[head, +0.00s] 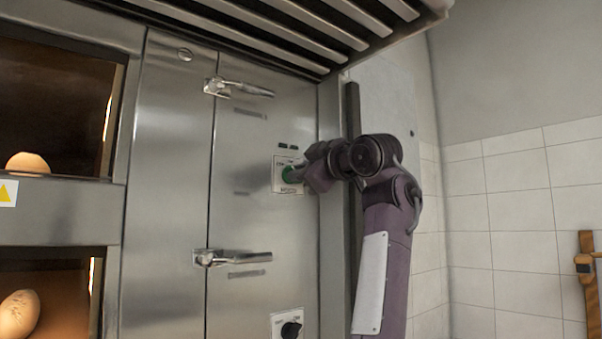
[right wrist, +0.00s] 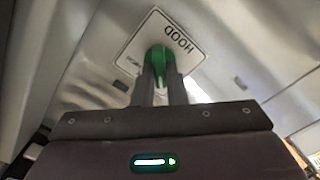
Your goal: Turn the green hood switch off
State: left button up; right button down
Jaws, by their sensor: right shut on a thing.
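The green hood switch (head: 289,174) is a round knob on a white plate (head: 279,187) on the steel oven front. In the right wrist view the green switch (right wrist: 160,60) sits on the plate marked HOOD (right wrist: 185,45). My right gripper (head: 299,174) reaches the switch from the right. In the right wrist view its two fingers (right wrist: 160,88) are shut on the switch, one on each side. The fingers hide part of the knob. My left gripper is in neither view.
A black knob (head: 291,330) on another white plate is lower down. Two lever handles (head: 238,88) (head: 232,258) stick out from the steel panel. A slatted hood (head: 290,25) hangs above. Deck ovens with bread (head: 27,163) are at the left. A tiled wall (head: 520,230) is at the right.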

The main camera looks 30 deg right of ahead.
jog(key=c, duration=1.5)
grip_release()
jog(key=shift+o, duration=0.2)
jog(key=s+b, duration=0.4)
jog(key=s, duration=0.3)
jog(key=shift+s+d, duration=0.3)
jog(key=shift+s, duration=0.1)
